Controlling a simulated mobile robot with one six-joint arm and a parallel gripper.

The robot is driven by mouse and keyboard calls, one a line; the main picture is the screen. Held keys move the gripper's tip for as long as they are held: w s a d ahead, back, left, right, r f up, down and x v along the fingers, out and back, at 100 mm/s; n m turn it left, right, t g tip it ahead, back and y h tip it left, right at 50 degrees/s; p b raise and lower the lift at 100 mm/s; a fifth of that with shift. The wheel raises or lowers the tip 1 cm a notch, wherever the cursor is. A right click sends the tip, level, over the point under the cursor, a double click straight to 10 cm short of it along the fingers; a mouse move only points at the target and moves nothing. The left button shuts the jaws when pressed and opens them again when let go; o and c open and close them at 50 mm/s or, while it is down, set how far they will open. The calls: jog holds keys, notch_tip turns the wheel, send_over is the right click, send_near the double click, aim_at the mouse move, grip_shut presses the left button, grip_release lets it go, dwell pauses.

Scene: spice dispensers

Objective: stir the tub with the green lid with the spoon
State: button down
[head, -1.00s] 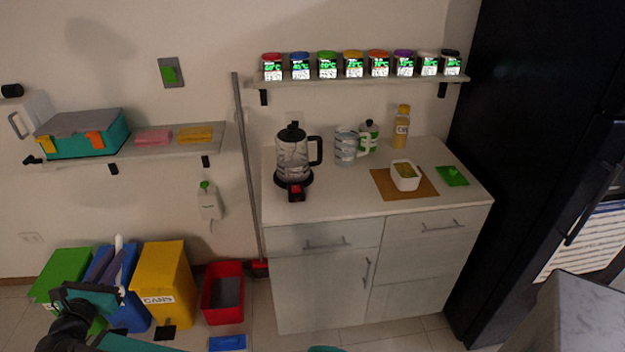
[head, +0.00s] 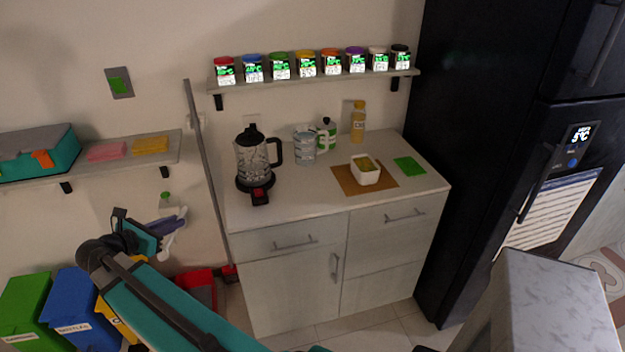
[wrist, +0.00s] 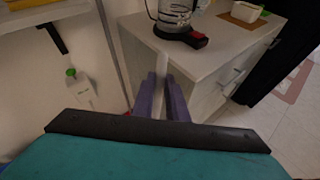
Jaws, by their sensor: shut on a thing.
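My gripper (head: 174,222) is left of the counter, in front of the wall, with its purple fingers shut on a slim white item that looks like the spoon (head: 170,243). In the wrist view the pale spoon (wrist: 158,97) shows between the fingers; its bowl cannot be made out. The small white tub (head: 366,178) stands open on a brown mat (head: 346,182) on the counter, with yellowish contents. The flat green lid (head: 410,166) lies on the counter to its right. My gripper is well apart from the tub.
A glass kettle (head: 252,160) stands at the counter's left, between my gripper and the tub. A clear jug (head: 304,146), a green-white container (head: 326,134) and a yellow bottle (head: 358,122) stand behind. A spice shelf (head: 315,82) hangs above. The front right counter is clear.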

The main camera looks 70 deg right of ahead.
jog(key=s+d+m+g+y, duration=0.1)
jog(key=s+d, duration=0.4)
jog(key=d, duration=0.2)
jog(key=s+d+m+g+y+p, duration=0.1)
jog(key=s+d+m+y, duration=0.1)
jog(key=s+d, duration=0.3)
jog(key=s+d+m+g+y, duration=0.2)
jog(key=s+d, duration=0.3)
jog(key=d, duration=0.4)
jog(key=shift+s+d, duration=0.4)
jog(key=s+d+r+m+y, duration=0.1)
jog(key=s+d+m+y, duration=0.1)
jog(key=s+d, duration=0.4)
jog(key=s+d+r+m+y+p, duration=0.1)
jog(key=s+d, duration=0.6)
jog(key=s, duration=0.7)
jog(key=shift+d+r+m+y+p, duration=0.15)
jog(key=shift+r+m+y+p, duration=0.25)
jog(key=shift+y, duration=0.5)
jog(key=shift+f, duration=0.1)
